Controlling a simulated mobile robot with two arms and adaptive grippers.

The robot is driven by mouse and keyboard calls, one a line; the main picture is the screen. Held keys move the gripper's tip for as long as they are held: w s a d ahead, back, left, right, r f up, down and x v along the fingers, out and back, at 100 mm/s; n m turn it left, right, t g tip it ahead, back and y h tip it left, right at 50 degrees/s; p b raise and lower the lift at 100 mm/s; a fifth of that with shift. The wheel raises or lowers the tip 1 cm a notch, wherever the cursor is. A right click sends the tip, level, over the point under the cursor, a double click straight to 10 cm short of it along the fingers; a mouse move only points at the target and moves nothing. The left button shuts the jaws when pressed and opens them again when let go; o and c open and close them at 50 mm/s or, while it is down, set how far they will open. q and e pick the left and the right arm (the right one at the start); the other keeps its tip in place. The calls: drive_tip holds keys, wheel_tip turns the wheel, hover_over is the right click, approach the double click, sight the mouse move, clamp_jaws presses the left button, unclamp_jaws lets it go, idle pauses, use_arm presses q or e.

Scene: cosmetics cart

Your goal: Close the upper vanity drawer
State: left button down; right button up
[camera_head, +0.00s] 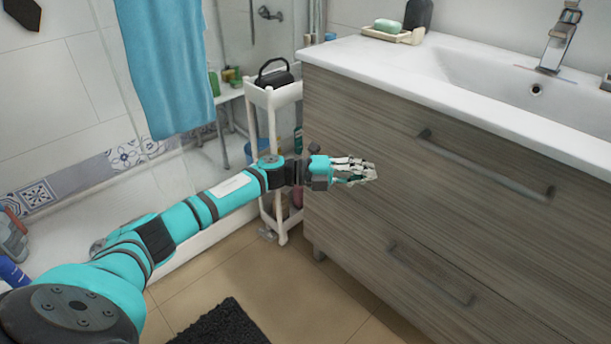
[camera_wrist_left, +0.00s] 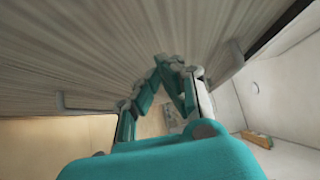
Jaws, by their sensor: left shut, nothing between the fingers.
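The grey wood-grain vanity has an upper drawer (camera_head: 400,125) below the white countertop, with a long dark bar handle (camera_head: 487,165). In the head view the upper drawer's front looks about flush with the front below it; I cannot tell if a small gap is left. My left gripper (camera_head: 366,172) is shut and empty, in front of the upper drawer's left part, left of the handle. In the left wrist view the fingers (camera_wrist_left: 168,62) meet at the tips, close to the wood front (camera_wrist_left: 110,45); contact is unclear. My right gripper is not in view.
The lower drawer has its own handle (camera_head: 430,275). A white sink countertop (camera_head: 370,65) overhangs above. A narrow white shelf cart (camera_head: 272,98) stands left of the vanity, close behind my left forearm. A dark mat (camera_head: 222,325) lies on the otherwise open tiled floor.

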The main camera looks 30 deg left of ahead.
use_arm(q)
drive_tip(key=v, duration=1)
drive_tip(key=shift+s+p, duration=0.3)
drive_tip(key=shift+p, duration=0.05)
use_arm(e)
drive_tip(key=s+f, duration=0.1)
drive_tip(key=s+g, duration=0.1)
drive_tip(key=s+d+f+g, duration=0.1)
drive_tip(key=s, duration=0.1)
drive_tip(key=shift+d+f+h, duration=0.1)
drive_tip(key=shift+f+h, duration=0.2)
